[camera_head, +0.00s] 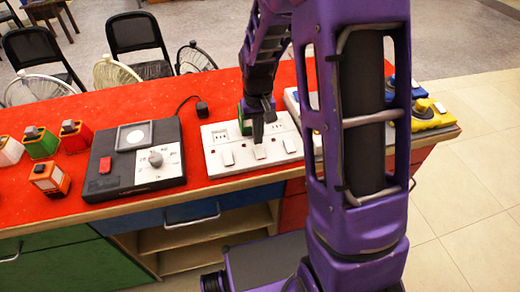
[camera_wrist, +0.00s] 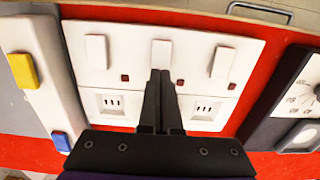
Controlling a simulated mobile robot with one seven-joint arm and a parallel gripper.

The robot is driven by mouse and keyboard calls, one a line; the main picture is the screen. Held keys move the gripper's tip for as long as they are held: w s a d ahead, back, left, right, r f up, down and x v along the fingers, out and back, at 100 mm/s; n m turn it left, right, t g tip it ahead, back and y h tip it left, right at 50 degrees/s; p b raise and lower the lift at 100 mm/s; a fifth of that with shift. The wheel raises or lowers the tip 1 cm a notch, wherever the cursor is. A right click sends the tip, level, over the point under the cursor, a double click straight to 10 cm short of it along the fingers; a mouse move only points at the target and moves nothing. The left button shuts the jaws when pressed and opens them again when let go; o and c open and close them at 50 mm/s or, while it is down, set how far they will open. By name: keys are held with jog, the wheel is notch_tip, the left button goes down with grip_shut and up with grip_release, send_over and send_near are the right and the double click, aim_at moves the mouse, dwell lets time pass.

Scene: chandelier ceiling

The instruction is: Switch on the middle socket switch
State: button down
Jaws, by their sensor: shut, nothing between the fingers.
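The white socket panel (camera_head: 213,168) lies on the red counter. In the wrist view the panel (camera_wrist: 140,77) shows three white rocker switches, small red indicators and two sockets; a middle socket is hidden behind my fingers. The middle switch (camera_wrist: 161,52) is between the left switch (camera_wrist: 97,52) and right switch (camera_wrist: 222,62). My gripper (camera_wrist: 160,73) is shut and empty, its tips at the lower end of the middle switch; I cannot tell if they touch. In the head view my gripper (camera_head: 257,138) points down over the panel, by the middle switch (camera_head: 260,151).
A black box with a knob (camera_head: 155,158) stands left of the panel in the head view. Several small coloured boxes (camera_head: 50,179) are farther left. A panel with yellow and blue switches (camera_wrist: 27,70) is close by in the wrist view. Chairs (camera_head: 136,35) stand behind the counter.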

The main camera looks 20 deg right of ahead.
jog(key=shift+f+b, duration=0.65)
jog(key=shift+f, duration=0.3)
dwell(0.3)
jog(key=shift+r, duration=0.1)
jog(key=shift+r+p, duration=2.65)
jog(key=shift+r, duration=0.8)
